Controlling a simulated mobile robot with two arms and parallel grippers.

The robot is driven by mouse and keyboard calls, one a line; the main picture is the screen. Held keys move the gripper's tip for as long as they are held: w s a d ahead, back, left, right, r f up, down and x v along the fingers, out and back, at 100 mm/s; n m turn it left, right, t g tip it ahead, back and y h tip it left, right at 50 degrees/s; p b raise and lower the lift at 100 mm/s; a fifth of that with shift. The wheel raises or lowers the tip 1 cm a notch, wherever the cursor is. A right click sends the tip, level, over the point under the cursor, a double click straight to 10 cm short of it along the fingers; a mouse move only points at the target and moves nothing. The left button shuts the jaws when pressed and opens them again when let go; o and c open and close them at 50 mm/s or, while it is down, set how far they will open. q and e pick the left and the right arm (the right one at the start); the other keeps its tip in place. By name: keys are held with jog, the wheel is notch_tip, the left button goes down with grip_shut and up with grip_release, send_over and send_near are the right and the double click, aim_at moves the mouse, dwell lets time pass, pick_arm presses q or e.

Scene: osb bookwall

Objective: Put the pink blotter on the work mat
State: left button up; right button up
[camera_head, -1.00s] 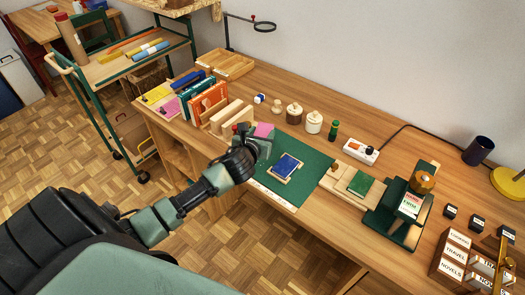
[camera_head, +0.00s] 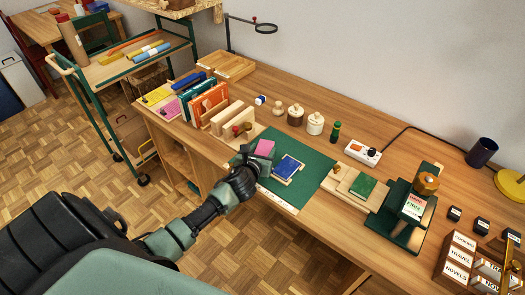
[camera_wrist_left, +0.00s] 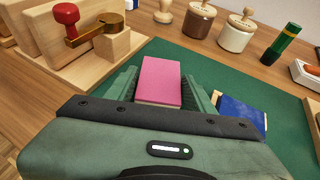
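The pink blotter (camera_head: 264,148) is a small pink block over the far left part of the green work mat (camera_head: 316,170). In the left wrist view the blotter (camera_wrist_left: 159,80) sits between the two fingers of my left gripper (camera_wrist_left: 160,88), which appear closed against its sides. The left gripper (camera_head: 254,157) is low at the mat's left side. I cannot tell whether the blotter touches the mat. My right gripper is not in view.
A wooden stand with a red-knobbed stamp (camera_head: 237,131) is close to the left of the gripper. Book holders (camera_head: 205,98) stand farther left. Lidded jars (camera_head: 315,124) and a green tube (camera_head: 335,131) line the back. The mat's right part is clear.

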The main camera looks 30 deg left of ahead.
pick_arm(q)
jog(key=shift+o, duration=0.9)
jog(key=shift+r, duration=0.2)
jog(key=v, duration=1.2)
jog(key=shift+p, duration=0.4)
jog(key=shift+f, duration=0.1)
